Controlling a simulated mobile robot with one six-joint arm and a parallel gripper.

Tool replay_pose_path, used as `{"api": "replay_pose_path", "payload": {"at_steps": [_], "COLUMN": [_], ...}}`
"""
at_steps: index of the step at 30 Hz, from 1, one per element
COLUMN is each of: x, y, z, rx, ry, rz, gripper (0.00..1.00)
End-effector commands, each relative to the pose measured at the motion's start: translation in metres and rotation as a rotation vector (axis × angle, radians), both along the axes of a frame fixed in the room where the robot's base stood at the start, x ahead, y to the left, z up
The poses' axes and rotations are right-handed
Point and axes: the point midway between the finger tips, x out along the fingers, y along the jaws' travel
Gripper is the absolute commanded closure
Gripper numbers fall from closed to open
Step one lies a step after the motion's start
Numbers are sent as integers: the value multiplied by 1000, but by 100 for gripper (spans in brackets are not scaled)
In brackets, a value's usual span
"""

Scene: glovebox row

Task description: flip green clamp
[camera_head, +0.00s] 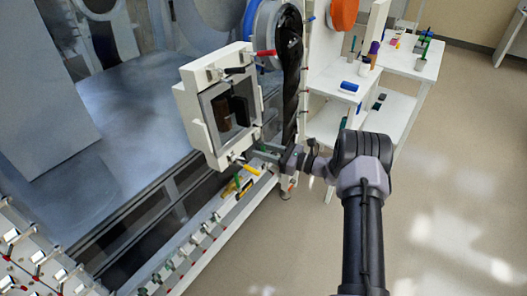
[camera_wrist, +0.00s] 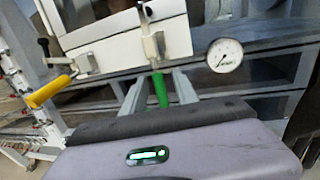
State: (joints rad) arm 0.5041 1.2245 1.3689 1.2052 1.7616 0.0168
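The green clamp (camera_wrist: 160,90) is in the middle of the wrist view, its green handle hanging down from a metal bracket at the lower edge of a white door frame. My gripper (camera_wrist: 158,92) is open, with one finger on each side of the green handle and a visible gap on both sides. In the head view my gripper (camera_head: 268,154) is at the lower right corner of the white square door (camera_head: 190,105). The green handle is small there and partly hidden by the fingers.
A yellow-handled clamp (camera_wrist: 50,91) is left of the green one. A round gauge (camera_wrist: 225,55) is to the right. A white bench (camera_head: 405,62) stands behind; the floor at right is clear.

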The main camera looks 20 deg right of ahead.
Motion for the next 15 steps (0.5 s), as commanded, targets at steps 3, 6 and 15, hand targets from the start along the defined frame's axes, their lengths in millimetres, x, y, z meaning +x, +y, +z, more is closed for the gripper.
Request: {"api": "replay_pose_path", "payload": {"at_steps": [3, 6, 15], "x": [0, 0, 0], "y": [0, 0, 0], "z": [0, 0, 0], "rx": [0, 0, 0], "ry": [0, 0, 0], "rz": [0, 0, 1], "gripper": [84, 100, 100]}}
